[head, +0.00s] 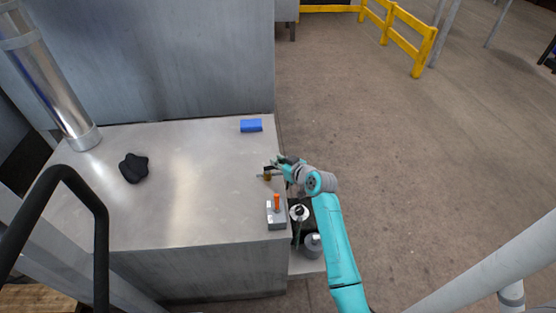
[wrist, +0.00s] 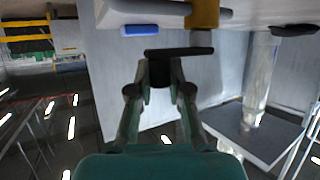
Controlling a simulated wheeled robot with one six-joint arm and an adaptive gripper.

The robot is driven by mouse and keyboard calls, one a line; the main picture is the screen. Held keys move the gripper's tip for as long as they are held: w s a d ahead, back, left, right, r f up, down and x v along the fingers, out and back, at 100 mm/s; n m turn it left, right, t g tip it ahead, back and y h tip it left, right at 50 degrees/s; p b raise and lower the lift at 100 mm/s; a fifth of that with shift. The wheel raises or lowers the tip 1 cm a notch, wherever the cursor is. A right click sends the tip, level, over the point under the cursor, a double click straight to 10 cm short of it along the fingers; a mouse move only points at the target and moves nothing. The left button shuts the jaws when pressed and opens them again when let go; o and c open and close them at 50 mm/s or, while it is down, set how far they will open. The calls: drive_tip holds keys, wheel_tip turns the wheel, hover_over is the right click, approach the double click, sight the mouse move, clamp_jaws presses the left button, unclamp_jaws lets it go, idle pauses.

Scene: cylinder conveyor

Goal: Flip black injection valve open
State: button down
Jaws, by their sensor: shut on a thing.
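The black injection valve handle (wrist: 190,51) shows in the wrist view as a dark bar beside a brass-coloured valve body (wrist: 203,14). My gripper (wrist: 160,75) is shut on a short dark part of the valve handle, just below the bar. In the head view the brass valve body (head: 267,176) is small, at the right edge of the metal table. My gripper (head: 278,165) reaches it from the right. The fingers hide part of the valve there, and the exact handle angle is hard to read.
A grey box with an orange lever (head: 277,212) stands at the table (head: 190,220) edge, near my arm. A white-topped container (head: 299,213) and a grey one (head: 313,246) sit beside the table. A blue block (head: 251,125) and a black cloth-like item (head: 134,167) lie on top.

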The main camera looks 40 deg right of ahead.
drive_tip(key=shift+s+a+m+h, duration=0.2)
drive_tip(key=shift+s+m+h, duration=0.05)
drive_tip(key=shift+m+h, duration=0.5)
drive_tip(key=c, duration=1.1)
unclamp_jaws()
drive_tip(key=v, duration=1.2)
drive_tip(key=shift+a, duration=0.1)
